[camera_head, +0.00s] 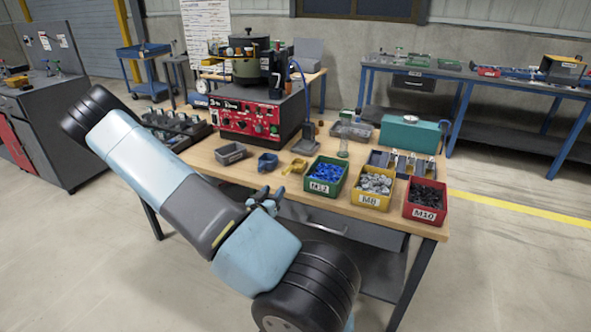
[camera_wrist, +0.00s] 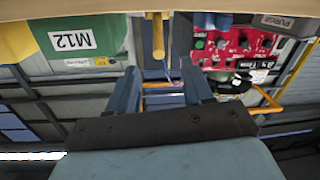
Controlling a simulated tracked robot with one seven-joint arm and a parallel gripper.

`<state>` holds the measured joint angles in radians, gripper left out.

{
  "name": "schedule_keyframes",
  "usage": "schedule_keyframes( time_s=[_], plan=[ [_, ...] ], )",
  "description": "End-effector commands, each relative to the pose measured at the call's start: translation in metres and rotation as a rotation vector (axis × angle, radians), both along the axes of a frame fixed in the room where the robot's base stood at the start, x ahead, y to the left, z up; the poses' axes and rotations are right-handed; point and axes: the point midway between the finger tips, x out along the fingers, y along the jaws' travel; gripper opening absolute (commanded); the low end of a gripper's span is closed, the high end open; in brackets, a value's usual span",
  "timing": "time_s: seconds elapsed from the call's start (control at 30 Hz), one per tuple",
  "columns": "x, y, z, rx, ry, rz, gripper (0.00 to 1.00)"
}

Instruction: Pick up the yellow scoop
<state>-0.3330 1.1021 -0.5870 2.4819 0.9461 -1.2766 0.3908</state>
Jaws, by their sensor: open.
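The yellow scoop (camera_head: 295,167) lies near the front edge of the wooden workbench, just left of the green M12 bin (camera_head: 326,176). In the wrist view, a yellow bar that looks like the scoop's handle (camera_wrist: 158,38) shows beyond the fingertips, roughly in line with the gap between them. My gripper (camera_head: 265,201) is in front of the bench's front edge, to the lower left of the scoop. In the wrist view my gripper (camera_wrist: 162,82) is open, with its two blue fingers apart and nothing between them. The scoop's bowl is not clear in the wrist view.
A blue scoop-like piece (camera_head: 267,162) lies close left of the yellow scoop, and a grey tray (camera_head: 231,153) further left. Yellow M8 (camera_head: 370,201) and red M10 (camera_head: 424,216) bins stand to the right. The red-fronted feeder machine (camera_head: 252,122) stands behind.

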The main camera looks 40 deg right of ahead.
Motion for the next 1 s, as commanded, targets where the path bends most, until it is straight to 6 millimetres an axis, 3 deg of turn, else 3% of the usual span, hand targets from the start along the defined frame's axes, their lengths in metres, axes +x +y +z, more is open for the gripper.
schedule_keyframes(
  time_s=[0.17,0.6,1.0],
  plan=[
    [0.002,-0.009,0.001,-0.03,-0.003,0.004,0.51],
    [0.034,-0.07,0.001,-0.028,-0.003,0.004,0.51],
    [0.044,-0.093,-0.001,-0.028,-0.003,0.003,0.51]
  ],
)
